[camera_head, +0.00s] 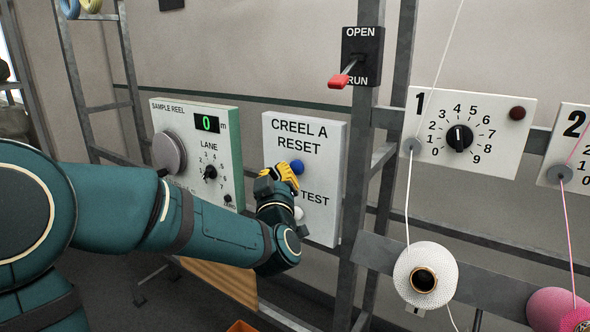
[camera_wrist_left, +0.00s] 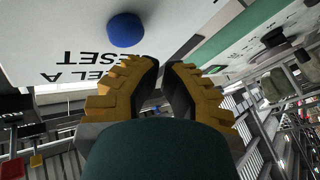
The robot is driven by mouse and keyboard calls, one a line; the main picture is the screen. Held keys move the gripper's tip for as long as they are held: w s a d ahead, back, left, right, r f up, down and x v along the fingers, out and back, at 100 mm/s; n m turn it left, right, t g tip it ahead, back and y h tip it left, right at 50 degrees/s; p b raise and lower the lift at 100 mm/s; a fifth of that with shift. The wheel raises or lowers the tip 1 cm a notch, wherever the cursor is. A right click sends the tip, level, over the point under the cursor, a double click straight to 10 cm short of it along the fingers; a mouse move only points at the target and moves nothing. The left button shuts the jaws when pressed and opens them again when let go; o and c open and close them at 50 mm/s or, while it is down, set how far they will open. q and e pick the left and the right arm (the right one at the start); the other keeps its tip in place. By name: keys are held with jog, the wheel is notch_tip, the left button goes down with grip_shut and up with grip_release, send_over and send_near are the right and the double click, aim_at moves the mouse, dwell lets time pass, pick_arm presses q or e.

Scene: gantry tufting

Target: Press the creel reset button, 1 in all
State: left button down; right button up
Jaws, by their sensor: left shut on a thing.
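The creel panel (camera_head: 322,180) is a white box lettered "CREEL A RESET" and "TEST". Its blue reset button (camera_head: 297,167) shows beside my left gripper (camera_head: 280,172), just right of the yellow fingers. The same blue button (camera_wrist_left: 125,29) shows in the left wrist view, ahead and left of the fingertips, with a visible gap. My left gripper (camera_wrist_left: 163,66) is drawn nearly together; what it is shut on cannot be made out. A pale test button (camera_head: 299,213) is partly hidden behind the gripper. My right gripper is not in view.
The sample reel panel (camera_head: 227,150) with knobs stands left of the creel panel. A metal frame post (camera_head: 359,160) stands close on its right, with a red-handled OPEN/RUN lever (camera_head: 341,78) above. Dial panel 1 (camera_head: 495,157) and yarn cones (camera_head: 437,262) are further right.

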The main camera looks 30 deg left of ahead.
pick_arm(q)
jog(key=shift+w, duration=0.4)
dwell(1.3)
jog(key=shift+w+d+b, duration=0.1)
jog(key=shift+w+b, duration=0.2)
jog(key=shift+w, duration=0.1)
jog(key=shift+w, duration=0.45)
dwell(0.6)
jog(key=shift+s+b, duration=0.2)
jog(key=shift+b, duration=0.1)
jog(key=shift+s+b, duration=0.3)
jog(key=shift+s, duration=0.4)
